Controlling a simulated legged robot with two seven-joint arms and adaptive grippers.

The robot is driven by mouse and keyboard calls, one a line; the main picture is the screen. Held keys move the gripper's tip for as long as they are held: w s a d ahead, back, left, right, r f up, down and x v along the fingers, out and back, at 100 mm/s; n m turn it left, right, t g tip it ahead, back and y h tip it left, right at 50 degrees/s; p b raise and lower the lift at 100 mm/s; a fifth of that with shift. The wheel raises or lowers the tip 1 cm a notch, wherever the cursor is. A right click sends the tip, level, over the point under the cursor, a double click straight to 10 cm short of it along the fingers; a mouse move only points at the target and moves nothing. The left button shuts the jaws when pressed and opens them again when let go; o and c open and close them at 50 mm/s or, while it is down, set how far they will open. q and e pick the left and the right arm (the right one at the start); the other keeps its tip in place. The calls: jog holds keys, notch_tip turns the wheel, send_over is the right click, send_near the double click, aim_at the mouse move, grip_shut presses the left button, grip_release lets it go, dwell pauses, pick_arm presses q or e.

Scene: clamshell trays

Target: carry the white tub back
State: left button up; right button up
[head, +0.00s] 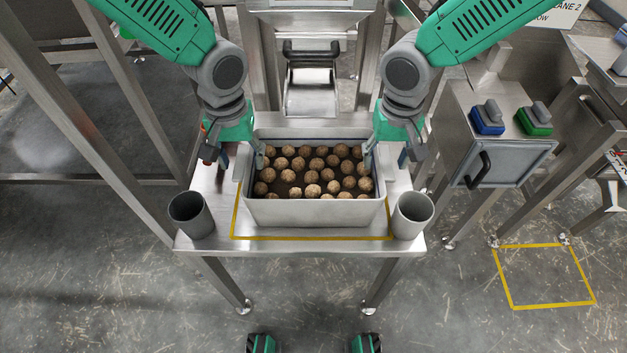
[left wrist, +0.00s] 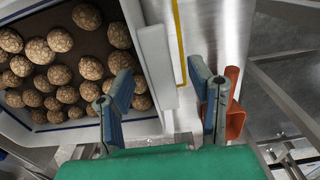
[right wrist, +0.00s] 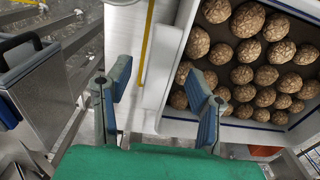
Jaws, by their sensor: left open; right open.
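The white tub (head: 312,213) stands upright on the metal table, filled with several round, cracked brown balls (head: 312,190). My left gripper (head: 242,160) is open at the tub's left side; in the left wrist view one finger is over the inside and the other outside, with the side ledge (left wrist: 156,65) between and ahead of them. My right gripper (head: 386,158) is open at the right side in the same way, with the ledge (right wrist: 170,68) between its fingers in the right wrist view. I cannot tell whether any finger touches the tub.
A grey cup stands at each front corner, left (head: 191,215) and right (head: 412,214). A yellow line (head: 310,238) marks the table around the tub. A metal cabinet with blue (head: 487,118) and green (head: 534,119) switches stands at right. A yellow floor square (head: 545,276) is clear.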

pick_arm(q)
jog(key=shift+f, duration=0.4)
pick_arm(e)
jog(key=shift+f, duration=0.4)
pick_arm(q)
grip_shut()
pick_arm(e)
grip_shut()
pick_arm(q)
jog(key=shift+w+r, duration=0.1)
pick_arm(e)
jog(key=shift+w+d+r, duration=0.1)
